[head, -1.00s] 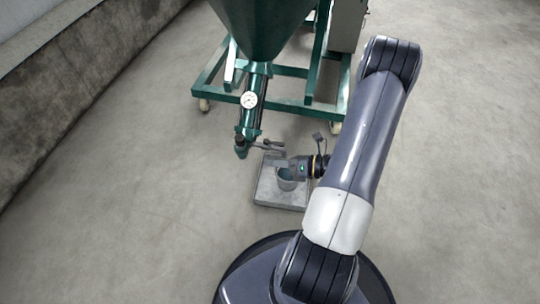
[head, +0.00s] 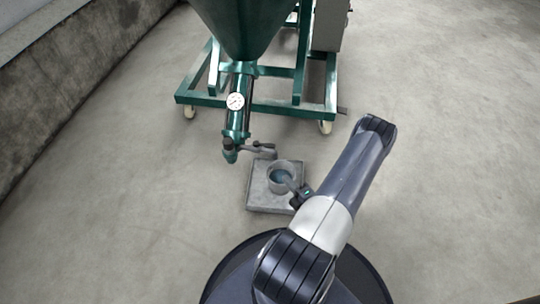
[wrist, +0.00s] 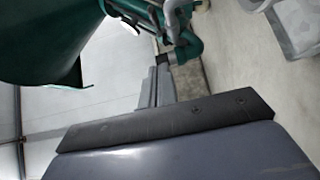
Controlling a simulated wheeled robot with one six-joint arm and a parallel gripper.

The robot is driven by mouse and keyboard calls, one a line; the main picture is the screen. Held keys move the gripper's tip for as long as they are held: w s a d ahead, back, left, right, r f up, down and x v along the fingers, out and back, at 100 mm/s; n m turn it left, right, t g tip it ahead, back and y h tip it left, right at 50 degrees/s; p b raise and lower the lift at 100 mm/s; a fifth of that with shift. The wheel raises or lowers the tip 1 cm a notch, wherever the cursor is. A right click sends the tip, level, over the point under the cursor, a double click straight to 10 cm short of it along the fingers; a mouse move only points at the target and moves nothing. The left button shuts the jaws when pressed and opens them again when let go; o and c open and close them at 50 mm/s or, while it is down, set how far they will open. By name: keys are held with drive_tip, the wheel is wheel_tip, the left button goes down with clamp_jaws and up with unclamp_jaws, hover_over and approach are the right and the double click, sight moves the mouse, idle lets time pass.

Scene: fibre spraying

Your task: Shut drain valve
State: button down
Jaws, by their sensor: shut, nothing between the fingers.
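The drain valve (head: 230,150) is at the foot of the green pipe under the hopper in the head view. Its lever (head: 258,147) sticks out to the right. In the wrist view, the green pipe end (wrist: 185,48) shows near the top, with a grey part beside it. My gripper (wrist: 163,62) is shut and empty; its fingers point up toward the green pipe end in that picture, and I cannot tell whether they touch it.
The green hopper frame (head: 275,104) on white castors stands behind. A pressure gauge (head: 236,101) sits on the pipe. A low wall runs along the left; the floor between is clear.

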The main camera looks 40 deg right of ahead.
drive_tip(key=b, duration=0.3)
approach(267, 147)
drive_tip(key=w+a, duration=0.3)
drive_tip(key=shift+w+d+b, duration=0.4)
drive_tip(key=shift+w+d, duration=0.3)
drive_tip(key=shift+d, duration=0.2)
drive_tip(key=shift+w+d+b, duration=0.4)
drive_tip(key=shift+w+d, duration=0.3)
drive_tip(key=shift+d, duration=0.25)
